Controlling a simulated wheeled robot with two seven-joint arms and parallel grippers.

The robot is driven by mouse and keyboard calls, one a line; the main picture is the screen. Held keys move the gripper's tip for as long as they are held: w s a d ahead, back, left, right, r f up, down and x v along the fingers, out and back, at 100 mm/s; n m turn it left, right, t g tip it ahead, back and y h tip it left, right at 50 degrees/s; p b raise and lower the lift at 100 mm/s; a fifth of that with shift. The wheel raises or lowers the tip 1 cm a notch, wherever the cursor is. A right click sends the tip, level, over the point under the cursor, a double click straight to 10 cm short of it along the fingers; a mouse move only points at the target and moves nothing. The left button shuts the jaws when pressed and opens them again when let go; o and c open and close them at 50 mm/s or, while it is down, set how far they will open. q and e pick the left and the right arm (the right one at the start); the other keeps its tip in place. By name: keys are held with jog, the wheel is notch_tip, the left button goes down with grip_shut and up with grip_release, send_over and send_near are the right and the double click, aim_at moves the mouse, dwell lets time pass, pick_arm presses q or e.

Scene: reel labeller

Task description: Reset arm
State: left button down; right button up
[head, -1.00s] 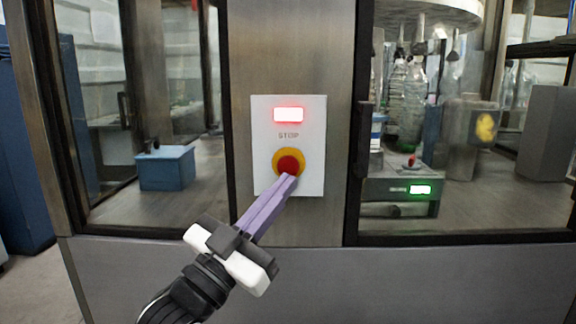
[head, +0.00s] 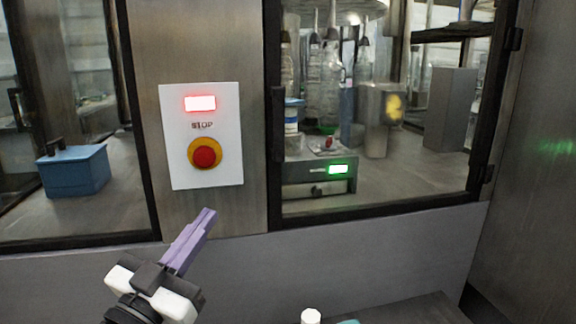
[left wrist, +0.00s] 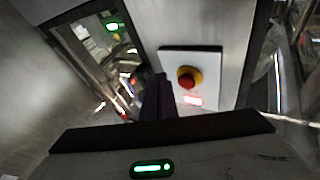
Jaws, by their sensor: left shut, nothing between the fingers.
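A white panel (head: 228,120) on the metal post bears a red stop button (head: 205,157) in a yellow ring, the word STOP and a lit red lamp (head: 200,103). My left gripper (head: 208,214) has purple fingers shut together with nothing between them. It stands below the button and apart from it. In the left wrist view the fingers (left wrist: 157,92) show dark, beside the panel with its red button (left wrist: 187,80). My right gripper is not in view.
Glass doors in dark frames flank the post. Behind them are a blue box (head: 73,171), glass bottles (head: 328,95) and a unit with a green lamp (head: 338,169). A white-capped thing (head: 311,316) stands at the bottom edge.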

pick_arm(q)
jog(key=s+f+n+g+y, duration=0.1)
jog(key=s+f+g+y, duration=0.15)
jog(key=f, duration=1.05)
jog(key=s+f+n+g+y, duration=0.1)
jog(key=s+f+g, duration=0.25)
jog(key=f, duration=0.95)
jog(key=s+f+n+g, duration=0.1)
jog(key=s+f+g, duration=0.5)
jog(key=s+f, duration=1.3)
jog(key=shift+d+f+y, duration=0.25)
jog(key=shift+f+y, duration=0.2)
jog(key=shift+f, duration=0.4)
